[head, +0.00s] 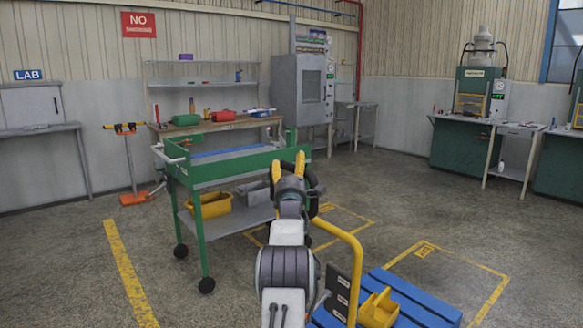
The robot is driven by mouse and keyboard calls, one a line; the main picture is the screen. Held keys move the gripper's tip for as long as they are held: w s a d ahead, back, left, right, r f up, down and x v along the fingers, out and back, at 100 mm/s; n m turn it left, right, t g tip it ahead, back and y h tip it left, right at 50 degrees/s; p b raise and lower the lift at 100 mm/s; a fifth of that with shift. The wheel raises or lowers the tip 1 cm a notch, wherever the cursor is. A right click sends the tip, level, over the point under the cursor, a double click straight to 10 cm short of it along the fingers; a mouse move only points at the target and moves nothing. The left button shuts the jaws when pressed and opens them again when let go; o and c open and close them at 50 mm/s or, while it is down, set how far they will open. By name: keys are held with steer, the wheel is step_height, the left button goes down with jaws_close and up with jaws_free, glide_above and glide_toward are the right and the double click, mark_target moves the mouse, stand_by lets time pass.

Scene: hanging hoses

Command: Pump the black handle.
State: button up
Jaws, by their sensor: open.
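An upright stand like a floor pump (130,165) is at the left, near the wall. It has a thin grey post, an orange base and a crossbar handle (125,128) that looks yellow-orange with black parts. I cannot tell for sure that this is the black handle. My gripper (288,168) is at the centre, in front of the green cart, with its two yellow fingers apart and nothing seen between them. It is well to the right of the pump and apart from it. Black loops beside my gripper partly cover the cart behind.
A green cart (200,232) with a yellow bin (208,205) stands between my gripper and the pump. A workbench (175,128) is behind it. A blue pallet (425,300) and a curved yellow rail (352,248) are at right front. The floor at left is open.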

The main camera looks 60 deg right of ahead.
jaws_close()
stand_by(0.5)
steer(key=shift+a, duration=0.1)
